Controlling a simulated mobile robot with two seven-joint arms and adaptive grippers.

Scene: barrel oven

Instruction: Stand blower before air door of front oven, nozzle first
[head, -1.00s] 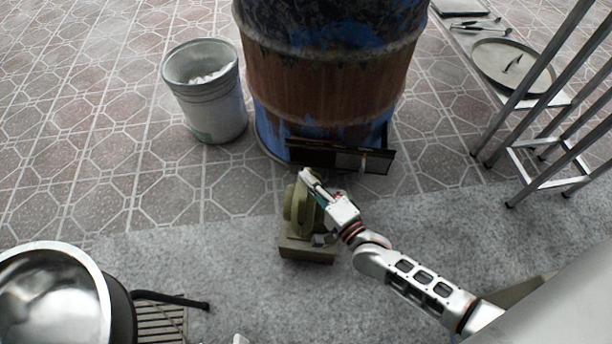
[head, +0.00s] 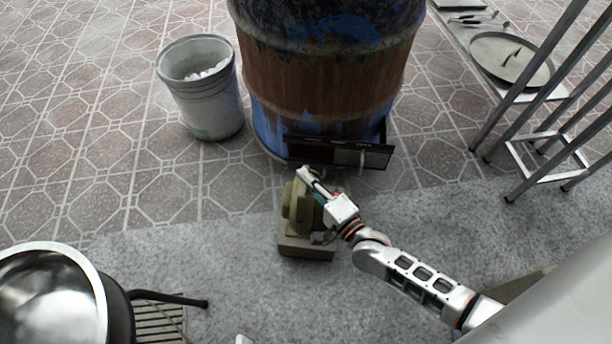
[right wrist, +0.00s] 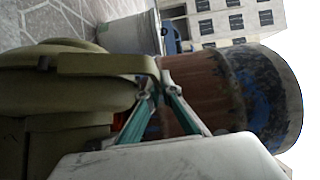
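The olive-green blower (head: 297,213) stands upright on its base on the grey paving, just in front of the rusty blue barrel oven (head: 322,85). The oven's air door (head: 338,153) is a dark flap low on the barrel, standing out towards the blower. My right gripper (head: 306,180) is at the top of the blower. In the right wrist view its fingers (right wrist: 158,98) come together at the blower's olive handle (right wrist: 108,64) and look closed on it. The nozzle is mostly hidden, and I cannot tell its gap to the door. My left gripper is not clearly visible.
A grey bucket (head: 205,90) stands left of the oven. A steel bowl (head: 48,300) and a slatted rack (head: 158,318) are at the lower left. A metal-legged table (head: 545,145) and a shelf with a round lid (head: 510,62) are at the right.

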